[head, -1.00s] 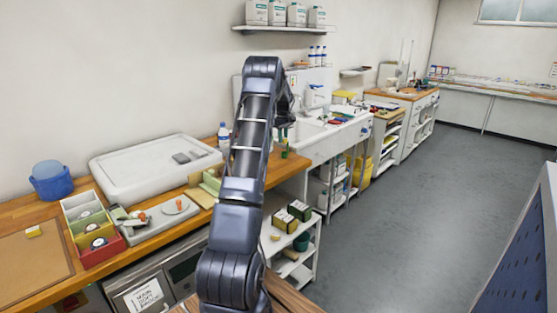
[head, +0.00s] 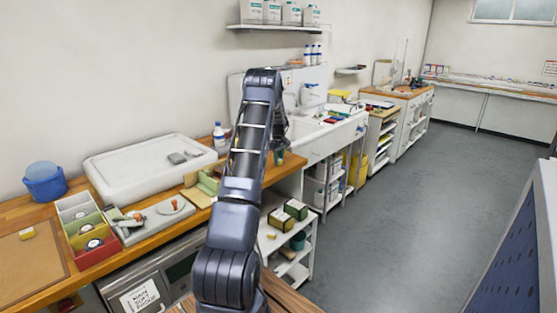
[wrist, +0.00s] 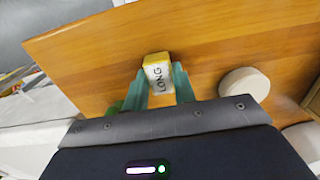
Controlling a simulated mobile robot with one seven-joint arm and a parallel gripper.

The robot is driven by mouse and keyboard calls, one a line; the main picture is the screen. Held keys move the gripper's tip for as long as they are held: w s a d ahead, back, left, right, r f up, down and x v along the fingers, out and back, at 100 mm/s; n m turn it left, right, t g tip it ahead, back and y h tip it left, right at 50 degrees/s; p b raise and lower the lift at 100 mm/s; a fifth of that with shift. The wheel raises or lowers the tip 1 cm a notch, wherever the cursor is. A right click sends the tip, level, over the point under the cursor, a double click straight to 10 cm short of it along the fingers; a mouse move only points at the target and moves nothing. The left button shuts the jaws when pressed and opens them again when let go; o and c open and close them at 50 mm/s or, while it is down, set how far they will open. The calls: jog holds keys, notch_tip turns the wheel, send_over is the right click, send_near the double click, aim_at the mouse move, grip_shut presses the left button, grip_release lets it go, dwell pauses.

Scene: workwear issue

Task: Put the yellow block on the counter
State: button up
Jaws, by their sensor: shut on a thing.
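My gripper (wrist: 161,82) is shut on a yellow block (wrist: 157,60) with a white face marked "LONG". The block sits between the teal fingertips, above the wooden counter (wrist: 95,45) in the wrist view. I cannot tell whether it touches the wood. In the head view, the teal fingers (head: 279,156) show beside my arm over the right end of the counter (head: 284,168). The block is hidden there.
A white round object (wrist: 245,83) stands right of the gripper in the wrist view. In the head view, a bottle (head: 218,135), a white tray lid (head: 135,165) and green-yellow pieces (head: 203,184) are on the counter. A sink (head: 310,130) lies beyond its end.

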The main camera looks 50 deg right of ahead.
jog(key=shift+f, duration=0.15)
jog(key=o, duration=1)
notch_tip(320, 180, up, 12)
jog(key=shift+r, duration=0.2)
